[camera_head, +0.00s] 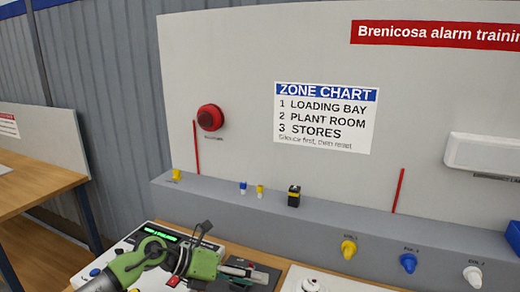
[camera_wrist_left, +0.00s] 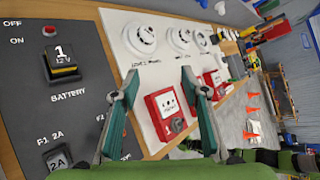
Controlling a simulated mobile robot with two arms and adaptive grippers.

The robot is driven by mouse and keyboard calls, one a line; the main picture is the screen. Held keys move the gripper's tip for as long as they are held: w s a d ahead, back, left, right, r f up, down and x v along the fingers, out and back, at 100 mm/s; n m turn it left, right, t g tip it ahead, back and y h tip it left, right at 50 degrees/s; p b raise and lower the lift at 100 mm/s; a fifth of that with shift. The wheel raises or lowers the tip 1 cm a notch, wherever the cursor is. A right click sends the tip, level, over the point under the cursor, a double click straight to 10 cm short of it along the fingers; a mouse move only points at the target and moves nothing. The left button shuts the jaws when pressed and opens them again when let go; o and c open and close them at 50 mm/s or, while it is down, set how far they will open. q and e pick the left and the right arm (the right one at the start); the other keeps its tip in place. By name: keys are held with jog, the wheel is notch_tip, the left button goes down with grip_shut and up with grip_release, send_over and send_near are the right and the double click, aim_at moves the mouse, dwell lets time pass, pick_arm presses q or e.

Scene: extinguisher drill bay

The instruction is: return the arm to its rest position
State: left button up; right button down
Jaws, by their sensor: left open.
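My left arm (camera_head: 135,262), green and grey, comes in from the lower left over the bench. My left gripper (camera_head: 258,272) points right, low above the bench top. In the left wrist view, the two teal fingers of the gripper (camera_wrist_left: 158,76) stand wide apart with nothing held between them. Beyond them lie a white panel with a red call point (camera_wrist_left: 170,110) and a dark panel (camera_wrist_left: 55,115). I cannot tell how far the fingers are above these panels. My right gripper is not in view.
A grey ledge (camera_head: 330,228) carries small yellow, blue and black parts. Yellow (camera_head: 348,248), blue (camera_head: 408,262) and white (camera_head: 472,276) knobs stick out of its front. A control panel with a green display (camera_head: 160,233) lies beneath my arm. A wooden table (camera_head: 35,185) stands at left.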

pick_arm(q)
jog(key=s+d+r+n+t+h, duration=0.2)
jog(key=d+r+n+t+h, duration=0.3)
jog(key=d+r+n+t, duration=0.35)
jog(key=a+f+n+t+y, duration=0.3)
jog(key=a+n+t+y, duration=0.4)
jog(key=a+n+y, duration=0.8)
jog(key=s+a+f+n+g, duration=0.2)
jog(key=s+a+f+n, duration=0.1)
jog(key=f+n, duration=0.1)
jog(key=s+a+f+n+g+y, duration=0.1)
jog(key=s+a+f+n+g, duration=0.1)
jog(key=s+a+f+n, duration=0.1)
jog(key=s+a+f+n+g+y, duration=0.1)
jog(key=s+a+f+n+g, duration=0.1)
jog(key=f+n, duration=0.3)
jog(key=shift+s+a+f+g, duration=0.35)
jog(key=shift+s+a+f, duration=0.3)
jog(key=shift+f, duration=0.2)
jog(key=s+a+f+n+g, duration=0.15)
jog(key=s+f+g, duration=0.3)
jog(key=s, duration=0.65)
jog(key=s+a+f+n+g, duration=0.15)
jog(key=s+f+g, duration=0.3)
jog(key=s, duration=0.65)
notch_tip(320, 180, down, 29)
jog(key=s+b, duration=0.2)
jog(key=s+a+f+g+b, duration=0.1)
jog(key=s+a+f+g, duration=0.1)
jog(key=s+f, duration=1.5)
